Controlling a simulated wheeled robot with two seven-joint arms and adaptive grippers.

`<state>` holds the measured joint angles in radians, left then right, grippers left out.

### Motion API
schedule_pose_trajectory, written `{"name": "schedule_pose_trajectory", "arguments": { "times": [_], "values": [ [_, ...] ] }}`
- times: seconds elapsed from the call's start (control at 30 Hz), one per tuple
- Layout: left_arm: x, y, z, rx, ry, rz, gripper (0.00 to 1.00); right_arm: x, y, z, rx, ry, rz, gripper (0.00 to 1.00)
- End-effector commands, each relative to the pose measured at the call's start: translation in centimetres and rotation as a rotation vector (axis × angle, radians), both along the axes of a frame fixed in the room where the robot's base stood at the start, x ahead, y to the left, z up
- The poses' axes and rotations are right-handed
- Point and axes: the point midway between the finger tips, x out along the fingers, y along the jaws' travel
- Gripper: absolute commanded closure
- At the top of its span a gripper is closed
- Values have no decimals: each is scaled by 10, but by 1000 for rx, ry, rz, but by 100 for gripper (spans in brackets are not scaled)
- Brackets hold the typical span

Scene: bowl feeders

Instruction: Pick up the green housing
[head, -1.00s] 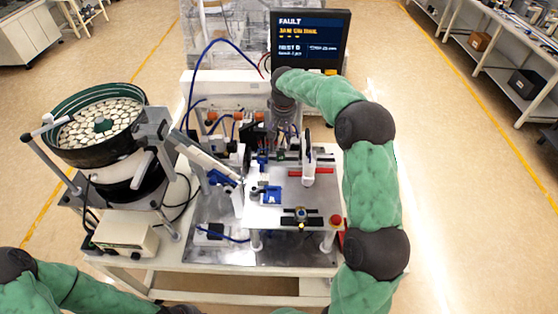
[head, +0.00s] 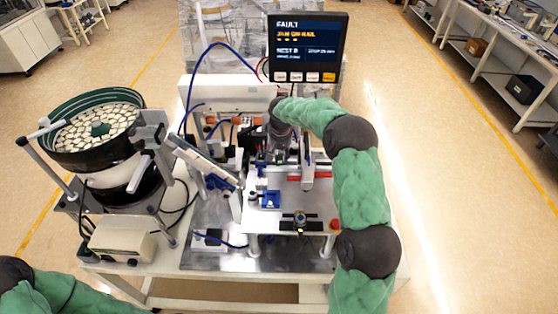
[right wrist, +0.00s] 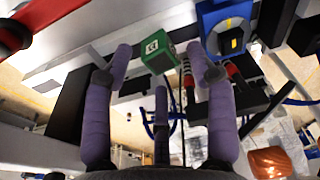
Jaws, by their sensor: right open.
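The green housing (right wrist: 160,56) shows in the right wrist view as a small green block with a white marked face. My right gripper (right wrist: 159,72) is open, with purple fingers on the left and right of the housing and a third finger below it in the picture. I cannot tell whether any finger touches the housing. In the head view my right gripper (head: 279,155) points down over the back of the work plate, and I cannot make out the housing there. My left gripper is outside the views; only part of my left arm shows at the lower left.
A blue fixture (head: 271,199) sits on the work plate (head: 270,222), and a blue part (right wrist: 226,38) is close right of the housing in the wrist view. The bowl feeder (head: 98,130) stands left. A fault screen (head: 308,45) stands behind.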

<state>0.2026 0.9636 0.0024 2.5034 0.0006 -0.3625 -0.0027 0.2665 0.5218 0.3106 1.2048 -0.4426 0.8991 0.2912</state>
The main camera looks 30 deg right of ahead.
Motion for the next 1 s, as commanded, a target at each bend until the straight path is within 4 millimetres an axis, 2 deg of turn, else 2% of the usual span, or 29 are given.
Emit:
{"name": "schedule_pose_trajectory", "arguments": {
  "times": [0.1, 0.2, 0.43, 0.6, 1.0],
  "values": [
    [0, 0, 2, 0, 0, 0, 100, 3, -1, -18, 1, 2, 0, 43],
    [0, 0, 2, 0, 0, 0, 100, 4, -1, -27, 1, 2, -1, 43],
    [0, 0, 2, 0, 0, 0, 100, 4, -1, -28, 1, 0, -1, 43],
    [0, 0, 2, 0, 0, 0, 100, 4, -1, -28, 1, 0, 0, 89],
    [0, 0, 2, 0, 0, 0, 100, 5, -1, -23, 1, -1, 0, 89]
  ]
}}
